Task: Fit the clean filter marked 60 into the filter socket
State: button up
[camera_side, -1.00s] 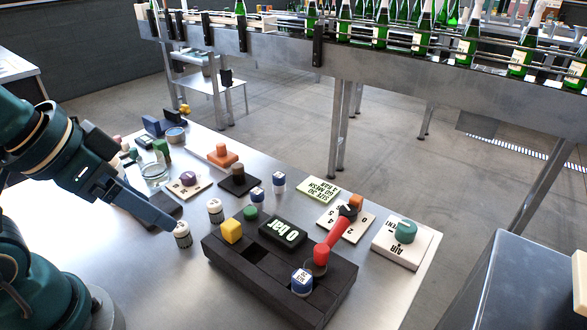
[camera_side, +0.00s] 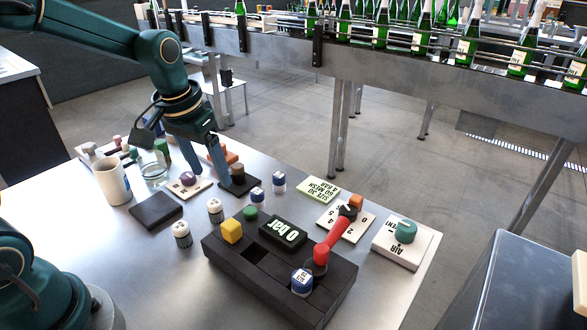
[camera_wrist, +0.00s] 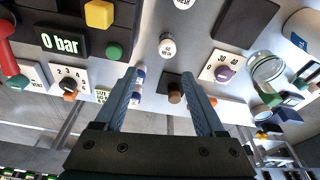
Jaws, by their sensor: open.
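My gripper (camera_side: 222,172) is open and empty, pointing down beside the dark pad with a brown knob (camera_side: 238,173). In the wrist view the knob (camera_wrist: 175,93) shows between the fingers (camera_wrist: 163,88). Two blue-and-white filters (camera_side: 257,194) (camera_side: 279,182) stand right of the gripper. Two black-and-white filters (camera_side: 215,210) (camera_side: 182,234) stand nearer the front; one shows in the wrist view with a MESH label (camera_wrist: 166,47), its number too small to read surely. Another blue-topped filter (camera_side: 302,281) sits in the black block (camera_side: 235,268), apparently in a socket.
The block carries a red lever (camera_side: 328,242), yellow cube (camera_side: 232,231), green button (camera_side: 250,212) and a "0 bar" display (camera_side: 283,232). A green card (camera_side: 318,190) mentions 60 mesh. A mug (camera_side: 113,182), glass jar (camera_side: 153,170) and dial plate (camera_side: 188,186) stand left.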

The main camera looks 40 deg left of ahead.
aim_at(213, 203)
jog(key=f, duration=0.1)
jog(key=a+f+g, duration=0.1)
jog(key=f, duration=0.1)
jog(key=shift+s+f, duration=0.2)
jog(key=shift+w+a+f, duration=0.1)
jog(key=shift+w+f, duration=0.05)
jog(key=shift+f, duration=1.05)
jog(key=shift+w+f, duration=0.15)
jog(key=shift+f, duration=1)
grip_shut()
jog(key=shift+r, duration=0.1)
